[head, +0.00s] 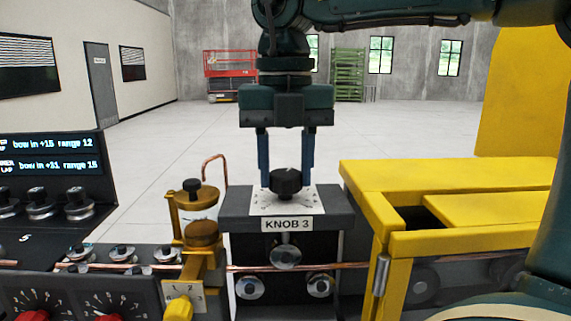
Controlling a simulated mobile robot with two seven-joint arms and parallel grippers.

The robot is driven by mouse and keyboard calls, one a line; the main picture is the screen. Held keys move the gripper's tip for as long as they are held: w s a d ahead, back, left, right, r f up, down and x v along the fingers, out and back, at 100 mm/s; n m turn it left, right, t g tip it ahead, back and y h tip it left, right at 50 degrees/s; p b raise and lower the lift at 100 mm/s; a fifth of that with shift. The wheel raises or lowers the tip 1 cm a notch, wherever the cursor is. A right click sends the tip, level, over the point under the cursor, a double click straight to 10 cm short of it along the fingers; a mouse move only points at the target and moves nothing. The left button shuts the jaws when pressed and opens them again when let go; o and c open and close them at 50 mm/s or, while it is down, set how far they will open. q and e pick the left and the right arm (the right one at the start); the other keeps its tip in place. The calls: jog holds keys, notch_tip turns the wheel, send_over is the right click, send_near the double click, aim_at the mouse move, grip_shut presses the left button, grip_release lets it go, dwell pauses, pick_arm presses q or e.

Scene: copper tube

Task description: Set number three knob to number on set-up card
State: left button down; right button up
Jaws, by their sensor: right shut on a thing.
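The number three knob (286,179) is black and round and sits on a white dial plate (262,205) with small marks too fine to read. I cannot make out the knob's setting. No set-up card can be made out. My left gripper is not in view.
A copper tube (345,265) runs level through rollers below the knob. A brown-topped fitting with a knob (193,187) stands close left. A black display (50,155) and red knobs (109,317) are at far left. A yellow guard (430,176) stands close right.

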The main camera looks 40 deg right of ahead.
aim_at(286, 173)
dwell(0.3)
jog(key=o, duration=1)
jog(key=shift+c, duration=0.2)
notch_tip(286, 173, up, 13)
jog(key=p, duration=0.2)
